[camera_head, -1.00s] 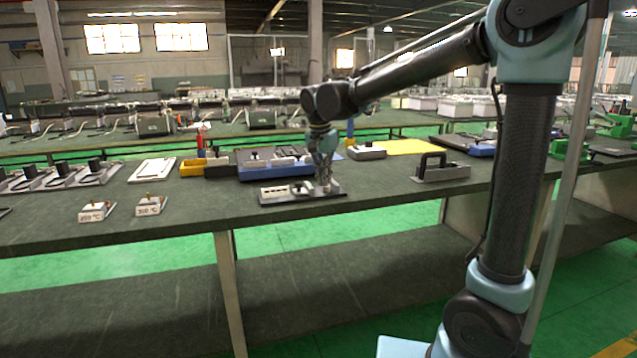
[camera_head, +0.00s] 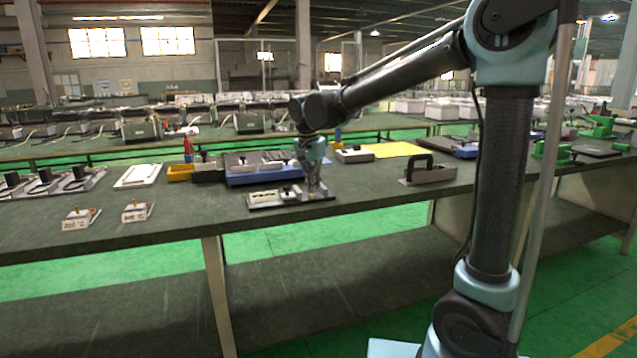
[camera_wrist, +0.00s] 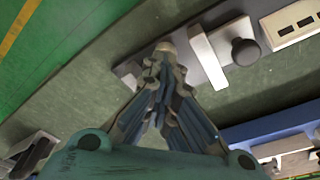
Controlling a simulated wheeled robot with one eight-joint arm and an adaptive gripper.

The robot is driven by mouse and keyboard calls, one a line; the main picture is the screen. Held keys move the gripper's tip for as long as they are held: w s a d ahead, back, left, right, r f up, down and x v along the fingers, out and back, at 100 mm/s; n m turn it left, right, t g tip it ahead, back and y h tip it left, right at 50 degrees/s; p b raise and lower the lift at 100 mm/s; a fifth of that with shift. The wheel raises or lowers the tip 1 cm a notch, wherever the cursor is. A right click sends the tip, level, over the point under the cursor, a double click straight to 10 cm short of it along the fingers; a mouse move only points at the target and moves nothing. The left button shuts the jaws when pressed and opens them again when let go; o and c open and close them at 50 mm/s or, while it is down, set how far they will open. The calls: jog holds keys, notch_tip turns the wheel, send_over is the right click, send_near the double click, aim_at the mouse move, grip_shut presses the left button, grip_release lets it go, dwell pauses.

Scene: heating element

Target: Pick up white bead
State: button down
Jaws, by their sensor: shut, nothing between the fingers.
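My gripper (camera_wrist: 161,62) is shut, its fingertips together over one end of a grey plate (camera_wrist: 131,70) in the wrist view. A small pale, rounded thing (camera_wrist: 166,47), perhaps the white bead, shows right at the fingertips. I cannot tell whether it touches them; it is not between the fingers. In the head view my gripper (camera_head: 314,195) points down at the right end of the same plate (camera_head: 290,203). The bead cannot be made out there.
The plate carries a white bar (camera_wrist: 209,58), a black knob (camera_wrist: 245,51) and a white slotted block (camera_wrist: 293,22). A blue tray (camera_head: 262,177) stands behind it. A black-handled block (camera_head: 430,172) stands to the right. Two temperature-labelled blocks (camera_head: 78,220) (camera_head: 136,212) sit left.

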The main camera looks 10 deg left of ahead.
jog(key=s, duration=0.2)
jog(key=s+a, duration=0.1)
jog(key=s, duration=0.2)
jog(key=shift+s+a+f, duration=0.25)
jog(key=shift+s+a, duration=0.1)
jog(key=shift+s, duration=0.2)
jog(key=shift+r, duration=0.1)
jog(key=shift+r, duration=0.1)
